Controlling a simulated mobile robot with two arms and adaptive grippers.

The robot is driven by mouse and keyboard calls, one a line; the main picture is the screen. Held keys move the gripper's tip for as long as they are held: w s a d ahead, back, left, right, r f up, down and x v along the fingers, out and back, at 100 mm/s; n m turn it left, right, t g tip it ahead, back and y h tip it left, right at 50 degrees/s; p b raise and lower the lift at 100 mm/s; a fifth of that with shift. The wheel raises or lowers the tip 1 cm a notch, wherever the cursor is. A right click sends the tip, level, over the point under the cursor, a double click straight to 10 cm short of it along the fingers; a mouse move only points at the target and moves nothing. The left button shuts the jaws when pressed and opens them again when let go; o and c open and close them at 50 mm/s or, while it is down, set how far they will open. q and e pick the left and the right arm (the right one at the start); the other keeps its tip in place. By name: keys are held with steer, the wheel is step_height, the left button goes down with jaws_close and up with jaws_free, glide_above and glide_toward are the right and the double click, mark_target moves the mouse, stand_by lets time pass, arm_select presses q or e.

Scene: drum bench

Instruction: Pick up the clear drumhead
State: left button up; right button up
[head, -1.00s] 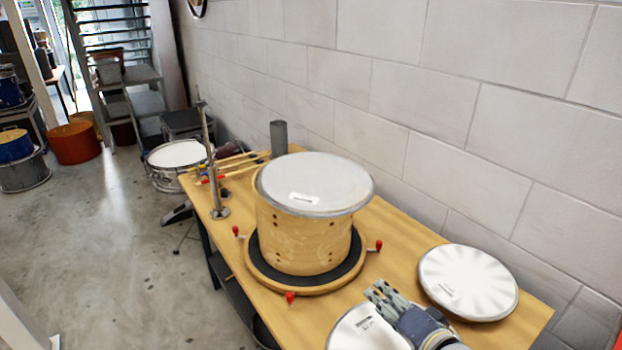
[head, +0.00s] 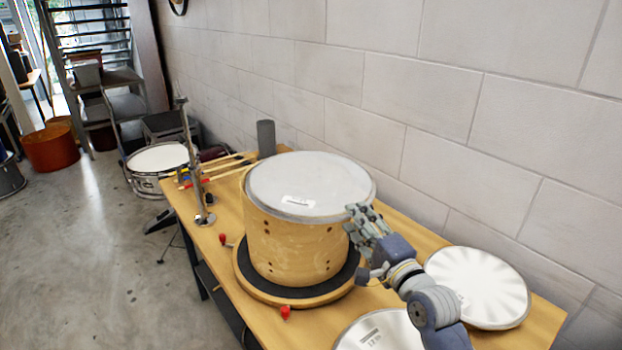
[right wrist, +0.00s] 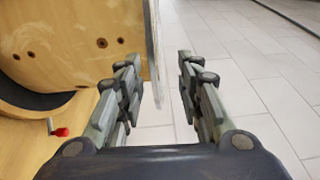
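A round, greyish drumhead (head: 322,178) with a small white label lies on top of the wooden drum shell (head: 290,245); it looks like the clear one. My right gripper (head: 358,217) is at the right edge of this drumhead, fingers pointing toward it. In the right wrist view the drumhead (right wrist: 153,40) shows edge-on as a thin pale strip, reaching between the open fingers of the right gripper (right wrist: 158,62), nearer the left finger. The fingers are apart and do not clamp it. My left gripper is not in view.
The shell stands on a round black-topped base (head: 294,295) with red-knobbed clamps. A white radial-patterned drumhead (head: 500,290) lies at the bench's right, another labelled head (head: 370,333) at its front edge. A metal stand (head: 190,160), sticks and a grey cylinder (head: 266,138) are beyond.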

steer(key=x, duration=0.3)
steer(key=shift+w+f+p, duration=0.25)
steer(key=shift+w+p, duration=0.1)
steer(key=shift+p, duration=0.05)
steer(key=shift+w+a, duration=0.1)
steer(key=shift+w, duration=0.2)
steer(key=shift+w+a, duration=0.1)
steer(key=shift+c, duration=0.9)
steer(key=c, duration=0.5)
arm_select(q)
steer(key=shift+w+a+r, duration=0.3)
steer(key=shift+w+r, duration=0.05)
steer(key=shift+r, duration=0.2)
arm_select(e)
jaws_close()
